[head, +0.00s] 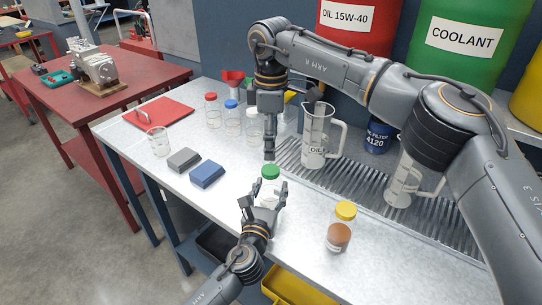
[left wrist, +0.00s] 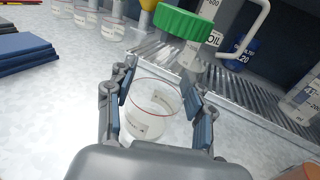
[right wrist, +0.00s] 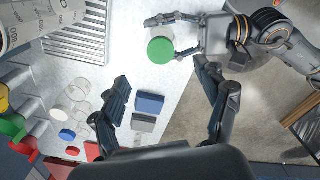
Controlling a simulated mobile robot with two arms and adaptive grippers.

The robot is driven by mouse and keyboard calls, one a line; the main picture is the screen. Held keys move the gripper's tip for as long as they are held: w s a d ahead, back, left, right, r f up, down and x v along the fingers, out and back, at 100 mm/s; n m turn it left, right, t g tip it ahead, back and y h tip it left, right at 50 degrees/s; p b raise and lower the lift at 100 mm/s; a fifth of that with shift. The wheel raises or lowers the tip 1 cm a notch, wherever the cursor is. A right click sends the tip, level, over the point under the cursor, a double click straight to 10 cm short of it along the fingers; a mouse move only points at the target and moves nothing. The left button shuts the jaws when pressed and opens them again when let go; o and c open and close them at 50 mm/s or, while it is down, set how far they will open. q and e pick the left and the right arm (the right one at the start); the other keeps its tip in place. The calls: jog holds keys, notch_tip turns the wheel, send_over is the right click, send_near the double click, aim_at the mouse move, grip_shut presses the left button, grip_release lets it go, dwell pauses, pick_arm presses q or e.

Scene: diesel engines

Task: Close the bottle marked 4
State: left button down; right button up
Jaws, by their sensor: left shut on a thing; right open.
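A clear bottle (left wrist: 150,112) with a green cap (head: 271,172) stands on the bench. My left gripper (head: 264,197) is shut around its body, with a finger on each side in the left wrist view. The green cap (left wrist: 185,22) is at the bottle's top; I cannot tell whether it is tight. My right gripper (right wrist: 160,74) is open and empty, pointing down above the bench, with the green cap (right wrist: 161,50) below and ahead between its fingers.
A brown-filled bottle with a yellow cap (head: 346,211) stands at right. Blue (head: 207,174) and grey (head: 184,159) blocks lie at left. Red-, blue- and white-capped bottles stand behind. An oil jug (head: 318,137) stands on the ribbed drain strip. A red board (head: 160,112) lies far left.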

jog(key=shift+r, duration=2.4)
pick_arm(q)
jog(key=shift+c, duration=2.2)
grip_release()
jog(key=v, duration=1.2)
